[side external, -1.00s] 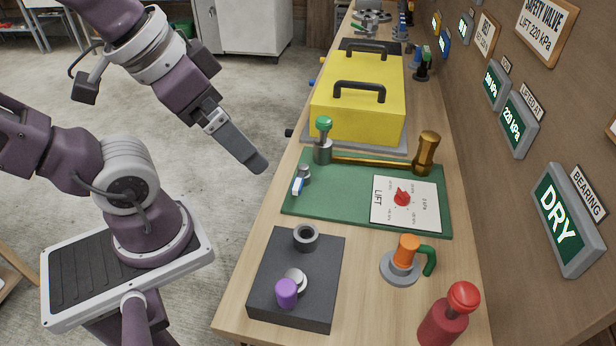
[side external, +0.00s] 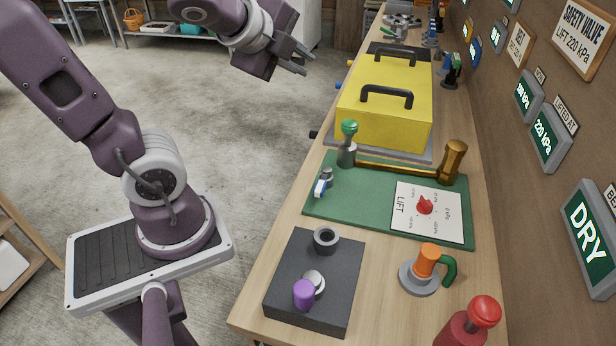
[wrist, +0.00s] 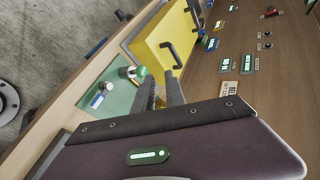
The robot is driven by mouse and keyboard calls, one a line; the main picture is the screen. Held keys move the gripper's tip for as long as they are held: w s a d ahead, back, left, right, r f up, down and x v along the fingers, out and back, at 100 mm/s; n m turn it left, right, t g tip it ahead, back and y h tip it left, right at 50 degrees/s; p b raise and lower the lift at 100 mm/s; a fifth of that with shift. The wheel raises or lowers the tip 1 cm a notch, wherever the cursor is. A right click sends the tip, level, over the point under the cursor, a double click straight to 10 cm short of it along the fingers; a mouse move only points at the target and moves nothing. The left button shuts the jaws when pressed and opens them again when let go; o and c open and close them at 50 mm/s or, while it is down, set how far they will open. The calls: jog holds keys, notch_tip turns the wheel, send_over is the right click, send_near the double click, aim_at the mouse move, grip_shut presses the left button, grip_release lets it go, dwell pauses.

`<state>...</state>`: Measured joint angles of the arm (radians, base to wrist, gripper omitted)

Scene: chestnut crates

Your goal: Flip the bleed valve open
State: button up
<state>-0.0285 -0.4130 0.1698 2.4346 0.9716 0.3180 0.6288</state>
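The bleed valve appears to be the small metal fitting with a blue and white lever (side external: 322,187) at the left edge of the green board (side external: 370,212). Its lever slants down toward the board's edge; whether it is open or shut I cannot tell. It also shows in the wrist view (wrist: 99,98), on the green board. My gripper (side external: 303,62) is up in the air beyond the bench's left edge, well away from the valve. Its two fingers are apart with nothing between them. In the wrist view the fingers (wrist: 161,92) point toward the bench.
A green-topped metal post (side external: 347,146) stands close behind the valve. A brass piece (side external: 453,162), a dial card with a red knob (side external: 425,204) and a yellow box (side external: 385,108) are nearby. A dark block (side external: 318,262) with a purple knob is in front.

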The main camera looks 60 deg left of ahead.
jog(key=w+m, duration=0.1)
jog(key=m, duration=0.1)
jog(key=w+m, duration=0.1)
jog(key=m, duration=0.1)
jog(key=w+a+m, duration=0.1)
jog(key=m, duration=0.1)
jog(key=shift+f+t+h, duration=0.3)
jog(key=shift+f+h, duration=0.1)
grip_shut()
notch_tip(320, 180, down, 5)
jog(key=w+d+m+g+h, duration=0.1)
jog(key=w+m+h, duration=0.15)
jog(key=m, duration=0.95)
jog(key=s+a+f+m+g+h, duration=0.1)
jog(key=s+f+m+g+h, duration=0.2)
jog(key=s+f+m+g, duration=0.4)
jog(key=s+f+m, duration=0.2)
jog(key=s+m, duration=0.2)
jog(key=m, duration=0.2)
jog(key=shift+f+h, duration=0.1)
jog(key=shift+h, duration=0.15)
